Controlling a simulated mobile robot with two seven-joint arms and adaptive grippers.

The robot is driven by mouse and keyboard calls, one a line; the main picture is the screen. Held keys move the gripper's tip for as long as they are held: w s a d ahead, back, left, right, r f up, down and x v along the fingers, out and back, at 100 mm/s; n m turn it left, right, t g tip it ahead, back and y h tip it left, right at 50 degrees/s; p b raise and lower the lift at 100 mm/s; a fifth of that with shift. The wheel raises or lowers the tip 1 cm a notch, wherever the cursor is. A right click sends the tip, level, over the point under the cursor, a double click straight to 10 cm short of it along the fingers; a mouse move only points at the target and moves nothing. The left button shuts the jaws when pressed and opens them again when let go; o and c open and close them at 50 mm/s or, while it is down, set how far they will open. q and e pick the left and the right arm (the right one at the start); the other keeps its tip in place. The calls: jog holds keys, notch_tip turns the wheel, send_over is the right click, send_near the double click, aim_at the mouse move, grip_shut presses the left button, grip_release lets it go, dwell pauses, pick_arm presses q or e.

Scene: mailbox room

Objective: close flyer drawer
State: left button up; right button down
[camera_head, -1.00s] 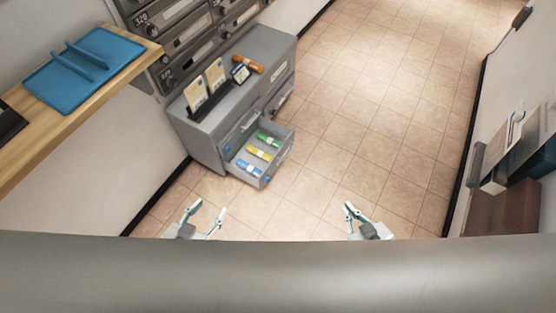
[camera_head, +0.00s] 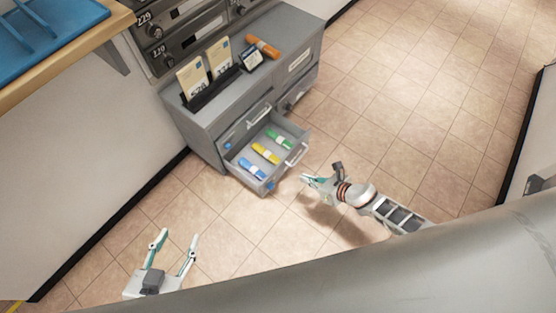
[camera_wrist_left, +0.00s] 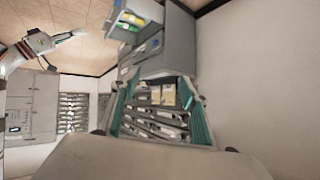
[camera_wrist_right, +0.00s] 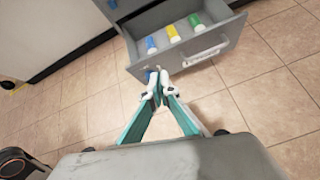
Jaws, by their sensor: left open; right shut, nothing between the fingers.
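The flyer drawer (camera_head: 259,178) is pulled out of the grey cabinet (camera_head: 205,137). It holds a blue, a yellow and a green rolled flyer and has a pale handle (camera_head: 296,155) on its front. My right gripper (camera_head: 305,180) is shut and empty, just in front of the drawer. In the right wrist view its closed fingertips (camera_wrist_right: 157,88) appear near the drawer's front corner (camera_wrist_right: 150,72); I cannot tell if they touch. My left gripper (camera_head: 176,243) is open and empty, low over the floor at left. The drawer also shows upside down in the left wrist view (camera_wrist_left: 122,30).
Envelopes in a black holder (camera_head: 212,90), a small dark sign (camera_head: 250,58) and an orange roll (camera_head: 263,46) stand on the cabinet. Metal mailboxes (camera_head: 185,30) are behind. A shelf with a blue tray (camera_head: 50,30) is upper left. Tiled floor (camera_head: 400,110) at right is clear.

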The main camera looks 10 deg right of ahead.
notch_tip(320, 180, down, 3)
jog(key=d+n, duration=0.2)
jog(key=b, duration=0.6)
send_near(279, 168)
jog(key=shift+n+g, duration=0.3)
jog(key=shift+g, duration=0.1)
jog(key=x, duration=0.5)
jog(key=shift+d+f, duration=0.1)
jog(key=shift+f, duration=0.05)
pick_arm(q)
jog(key=shift+n+t+h, duration=0.5)
jog(key=shift+n+h, duration=0.2)
jog(key=shift+h, duration=0.1)
jog(key=shift+w+d+r, duration=0.35)
jog(key=shift+d+r, duration=0.05)
jog(key=shift+d, duration=0.45)
jog(key=shift+w+d+r, duration=0.35)
jog(key=shift+d, duration=0.5)
jog(key=shift+w+d+r, duration=0.35)
jog(key=shift+d+r, duration=0.05)
jog(key=shift+d, duration=0.45)
pick_arm(e)
jog(key=shift+w+a, duration=0.35)
jog(key=shift+w, duration=0.15)
